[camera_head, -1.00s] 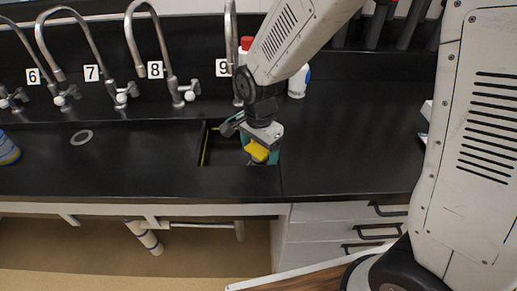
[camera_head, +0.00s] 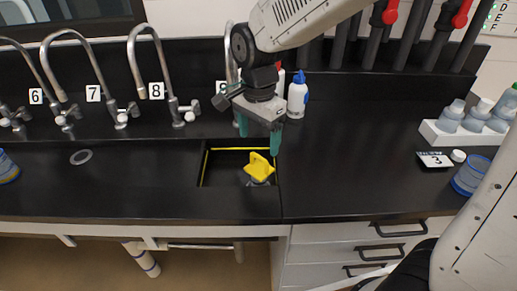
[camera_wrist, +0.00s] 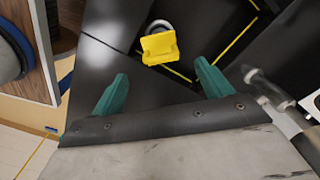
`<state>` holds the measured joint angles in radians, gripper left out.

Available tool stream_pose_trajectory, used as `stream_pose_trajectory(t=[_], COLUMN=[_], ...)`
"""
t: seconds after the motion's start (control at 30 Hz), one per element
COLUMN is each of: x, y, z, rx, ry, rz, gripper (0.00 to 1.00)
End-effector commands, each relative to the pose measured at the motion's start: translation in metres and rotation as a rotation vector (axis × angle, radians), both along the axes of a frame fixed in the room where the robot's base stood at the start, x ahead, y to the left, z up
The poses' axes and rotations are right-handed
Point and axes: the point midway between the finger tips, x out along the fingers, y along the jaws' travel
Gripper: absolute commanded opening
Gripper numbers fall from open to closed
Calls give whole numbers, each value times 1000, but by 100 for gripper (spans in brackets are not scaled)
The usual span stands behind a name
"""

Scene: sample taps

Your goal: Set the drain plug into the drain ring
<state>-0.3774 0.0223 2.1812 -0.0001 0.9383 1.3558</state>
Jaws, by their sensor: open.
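The drain plug (camera_head: 258,168) has a yellow grip and stands tilted in the small sink recess, with grey round metal under it. In the wrist view the yellow grip (camera_wrist: 160,46) lies ahead of the fingertips, with a grey ring-shaped part (camera_wrist: 159,25) partly behind it. I cannot tell whether this part is the plug's base or the drain ring, nor whether the plug is seated. My gripper (camera_head: 259,145) is open and empty, its teal fingers pointing down just above and behind the plug. It also shows in the wrist view (camera_wrist: 161,70), apart from the plug.
A flat grey ring (camera_head: 81,157) lies on the black counter (camera_head: 130,185) at left. Tall taps stand along the back. A white bottle with a blue cap (camera_head: 298,97) is behind my gripper. A bottle rack (camera_head: 470,138) stands at right.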

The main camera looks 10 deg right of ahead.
Motion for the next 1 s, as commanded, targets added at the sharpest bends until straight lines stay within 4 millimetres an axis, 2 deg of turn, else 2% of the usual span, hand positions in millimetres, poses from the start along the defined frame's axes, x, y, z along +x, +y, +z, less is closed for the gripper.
stream_pose_trajectory(t=[0.27, 0.37, 0.43, 0.57, 0.7, 0.9, 1.0], x=[-1, -6, -16, -52, -103, -170, -191], y=[-1, -10, -24, -65, -107, -144, -153], z=[8, 15, 26, 53, 74, 81, 79], rx=[1, 2, 5, 5, -7, -36, -48], ry=[-1, -7, -16, -44, -71, -97, -102], rz=[3, 35, 88, 265, 495, 787, 885], gripper=[78, 78, 78, 78, 78, 78, 78])
